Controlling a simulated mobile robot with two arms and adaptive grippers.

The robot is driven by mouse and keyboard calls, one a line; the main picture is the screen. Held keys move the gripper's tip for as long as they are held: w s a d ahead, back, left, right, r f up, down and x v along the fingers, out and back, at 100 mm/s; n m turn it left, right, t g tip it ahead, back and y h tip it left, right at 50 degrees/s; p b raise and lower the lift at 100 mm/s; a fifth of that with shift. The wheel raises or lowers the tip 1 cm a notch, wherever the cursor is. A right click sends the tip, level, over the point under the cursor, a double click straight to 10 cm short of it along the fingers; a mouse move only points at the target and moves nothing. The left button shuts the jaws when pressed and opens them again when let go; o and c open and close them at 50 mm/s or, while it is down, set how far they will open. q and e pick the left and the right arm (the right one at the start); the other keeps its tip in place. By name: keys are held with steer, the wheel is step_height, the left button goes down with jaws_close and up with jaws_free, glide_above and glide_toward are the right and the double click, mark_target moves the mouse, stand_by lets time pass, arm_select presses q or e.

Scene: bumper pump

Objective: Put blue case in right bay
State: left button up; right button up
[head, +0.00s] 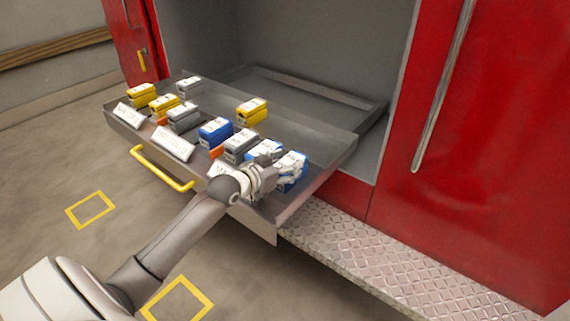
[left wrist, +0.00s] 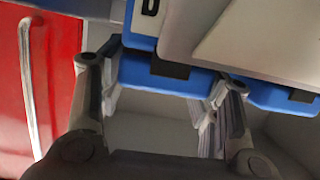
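A blue-and-white case (head: 291,166) stands at the right end of the pulled-out tray (head: 318,150). My left gripper (head: 268,178) is at this case, reaching in from the front. In the left wrist view, the fingers of my left gripper (left wrist: 165,95) are apart, with a blue case (left wrist: 165,76) at their tips. I cannot tell whether they press on it. A second blue-and-white case (head: 264,149) stands just left of it, and a bluer case (head: 215,131) stands further left. My right gripper is not in view.
Yellow cases (head: 251,111) and grey cases (head: 183,117) stand on the tray. White labels (head: 172,143) line its front, above a yellow handle (head: 160,170). A red door (head: 490,150) is at the right. The tray's back right has bare room.

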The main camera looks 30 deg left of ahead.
arm_select(q)
steer(key=shift+o, duration=1)
steer(key=shift+r, duration=0.1)
steer(key=shift+s+r, duration=0.1)
steer(key=shift+s, duration=0.05)
steer(key=v, duration=1.1)
steer(key=shift+s+r, duration=0.15)
steer(key=shift+s, duration=0.2)
